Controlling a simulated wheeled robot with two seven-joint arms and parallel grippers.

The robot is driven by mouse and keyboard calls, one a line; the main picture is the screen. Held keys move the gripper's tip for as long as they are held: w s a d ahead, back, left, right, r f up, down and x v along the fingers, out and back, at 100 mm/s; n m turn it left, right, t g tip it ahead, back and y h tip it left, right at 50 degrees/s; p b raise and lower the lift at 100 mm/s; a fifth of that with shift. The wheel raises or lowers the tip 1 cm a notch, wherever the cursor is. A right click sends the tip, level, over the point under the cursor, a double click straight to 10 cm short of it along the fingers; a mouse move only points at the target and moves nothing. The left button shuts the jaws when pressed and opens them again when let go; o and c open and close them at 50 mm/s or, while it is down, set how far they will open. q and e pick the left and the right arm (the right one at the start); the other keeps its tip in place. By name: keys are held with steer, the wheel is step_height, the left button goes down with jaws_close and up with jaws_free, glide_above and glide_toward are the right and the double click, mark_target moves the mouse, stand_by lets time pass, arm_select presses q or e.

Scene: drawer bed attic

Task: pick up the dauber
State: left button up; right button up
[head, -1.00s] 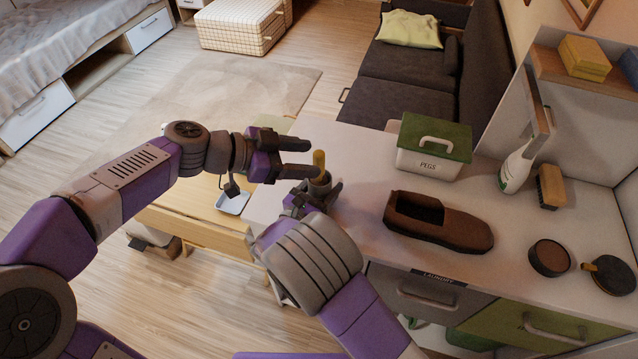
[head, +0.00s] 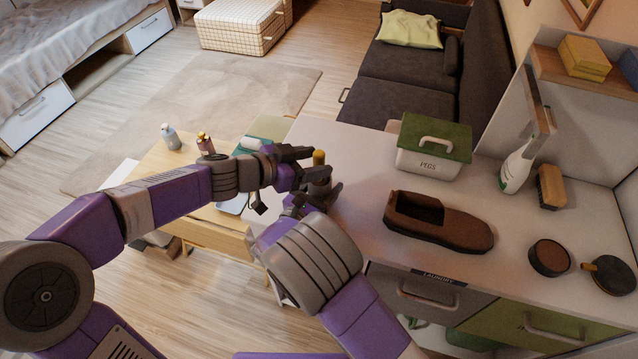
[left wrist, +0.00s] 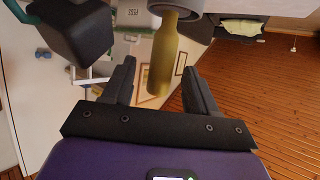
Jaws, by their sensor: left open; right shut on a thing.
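The dauber (head: 319,157) shows as a yellow, rod-like handle standing up out of a dark grey cup (head: 320,188). My right gripper (head: 317,199) is shut on the cup at the left end of the white counter. My left gripper (head: 312,163) is open at the handle, coming in from the left. In the left wrist view the olive-yellow handle (left wrist: 163,65) lies between the two open fingers, with a gap visible on each side. The grey rim of the cup (left wrist: 181,8) shows at the top there. The dauber's lower end is hidden inside the cup.
A brown shoe (head: 440,222), a pegs box (head: 434,146), a white spray bottle (head: 516,168), a brush (head: 550,187) and a round dark tin (head: 549,258) stand on the counter (head: 365,160). A lower wooden table (head: 150,160) with small bottles is at left.

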arm_select(q)
steer(key=x, duration=0.4)
steer(key=shift+f, duration=0.15)
jaws_close()
